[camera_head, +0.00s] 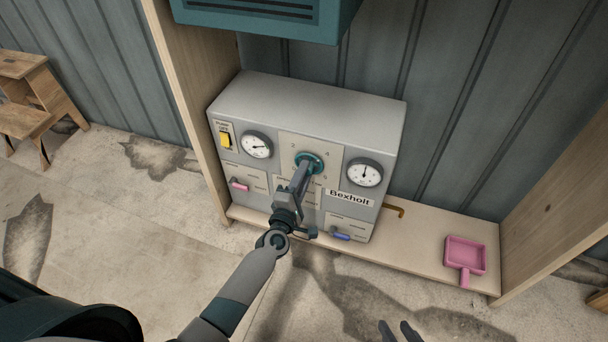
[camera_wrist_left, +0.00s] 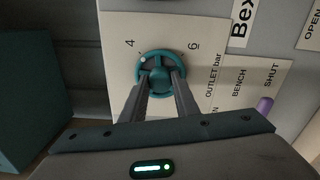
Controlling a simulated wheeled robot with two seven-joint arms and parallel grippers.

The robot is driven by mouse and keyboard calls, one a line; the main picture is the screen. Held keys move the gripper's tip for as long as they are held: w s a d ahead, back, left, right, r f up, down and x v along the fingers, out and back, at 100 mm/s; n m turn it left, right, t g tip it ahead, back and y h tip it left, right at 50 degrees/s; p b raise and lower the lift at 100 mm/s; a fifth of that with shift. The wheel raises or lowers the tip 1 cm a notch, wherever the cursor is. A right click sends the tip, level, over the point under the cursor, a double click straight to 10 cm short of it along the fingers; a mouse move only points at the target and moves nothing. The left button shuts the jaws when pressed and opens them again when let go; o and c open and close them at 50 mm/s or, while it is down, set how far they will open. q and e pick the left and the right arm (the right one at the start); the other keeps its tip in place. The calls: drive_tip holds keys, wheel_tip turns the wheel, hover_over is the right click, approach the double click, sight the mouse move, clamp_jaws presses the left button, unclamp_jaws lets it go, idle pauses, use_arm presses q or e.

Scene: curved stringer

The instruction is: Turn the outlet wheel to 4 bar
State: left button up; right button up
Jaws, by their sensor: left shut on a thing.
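The teal outlet wheel (camera_head: 319,158) sits on the light plate at the middle of the grey panel's front. It also shows in the left wrist view (camera_wrist_left: 162,45), with a white dot on its upper-left rim, on the side toward the printed 4 (camera_wrist_left: 129,43). A 6 (camera_wrist_left: 194,47) is printed to the upper right. My left gripper (camera_head: 306,166) is shut on the wheel, its two fingers reaching onto it. The right gauge (camera_head: 365,173) has its needle pointing about straight up; its numbers are too small to read. My right gripper (camera_head: 400,331) is open and empty at the bottom edge.
The grey panel (camera_head: 300,105) also carries a left gauge (camera_head: 257,145), a yellow switch (camera_head: 225,140), a pink lever (camera_head: 239,185) and a blue lever (camera_head: 340,236). A pink dustpan-like tray (camera_head: 451,254) lies on the wooden shelf to the right. A teal box (camera_head: 265,18) hangs above.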

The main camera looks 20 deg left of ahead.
use_arm(q)
drive_tip(key=o, duration=1.1)
drive_tip(key=shift+c, duration=0.2)
drive_tip(key=shift+s, duration=0.15)
drive_tip(key=s, duration=1.7)
drive_tip(key=shift+a, duration=0.3)
use_arm(e)
drive_tip(key=shift+s+d+f+g, duration=0.35)
drive_tip(key=shift+g, duration=0.05)
use_arm(q)
drive_tip(key=shift+s, duration=0.1)
